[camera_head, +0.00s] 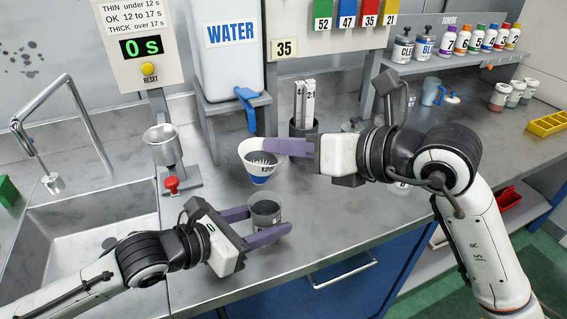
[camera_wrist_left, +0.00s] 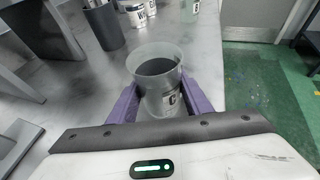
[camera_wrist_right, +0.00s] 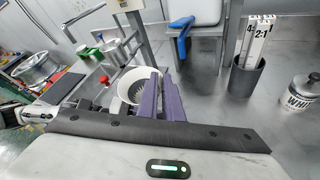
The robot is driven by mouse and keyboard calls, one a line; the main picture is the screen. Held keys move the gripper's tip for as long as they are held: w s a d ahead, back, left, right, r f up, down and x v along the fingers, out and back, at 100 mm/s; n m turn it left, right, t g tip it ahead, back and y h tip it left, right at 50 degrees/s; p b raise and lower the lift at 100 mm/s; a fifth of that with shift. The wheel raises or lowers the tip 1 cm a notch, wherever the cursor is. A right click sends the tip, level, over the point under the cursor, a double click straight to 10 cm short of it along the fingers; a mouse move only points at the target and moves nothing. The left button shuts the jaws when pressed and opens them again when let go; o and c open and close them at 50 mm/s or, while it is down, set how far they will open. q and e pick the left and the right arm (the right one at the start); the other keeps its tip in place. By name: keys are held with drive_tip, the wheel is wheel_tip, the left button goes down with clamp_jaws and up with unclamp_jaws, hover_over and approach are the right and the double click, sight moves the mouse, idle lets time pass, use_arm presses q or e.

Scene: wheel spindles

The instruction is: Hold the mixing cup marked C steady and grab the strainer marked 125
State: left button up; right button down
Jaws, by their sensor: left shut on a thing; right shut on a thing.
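The mixing cup marked C (camera_head: 265,208) is a grey translucent cup with grey contents, upright near the counter's front edge. It also shows in the left wrist view (camera_wrist_left: 158,68), with its C label facing the camera. My left gripper (camera_head: 268,222) is shut on it, one purple finger each side. The strainer marked 125 (camera_head: 259,162) is a white cone with a blue tip and mesh inside. It also shows in the right wrist view (camera_wrist_right: 127,88). My right gripper (camera_head: 272,147) is shut on its rim. In the head view the strainer appears above and behind the cup.
A timer stand (camera_head: 141,50) reading 0 s has a metal cup (camera_head: 162,144) and red knob. A water tank (camera_head: 230,50) with blue tap stands behind. A sink (camera_head: 90,235) lies left. A dark holder (camera_head: 303,130) contains marked sticks. Toner bottles line the back-right shelf (camera_head: 450,62).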

use_arm(q)
drive_tip(key=o, duration=1.2)
drive_tip(key=shift+a, duration=0.1)
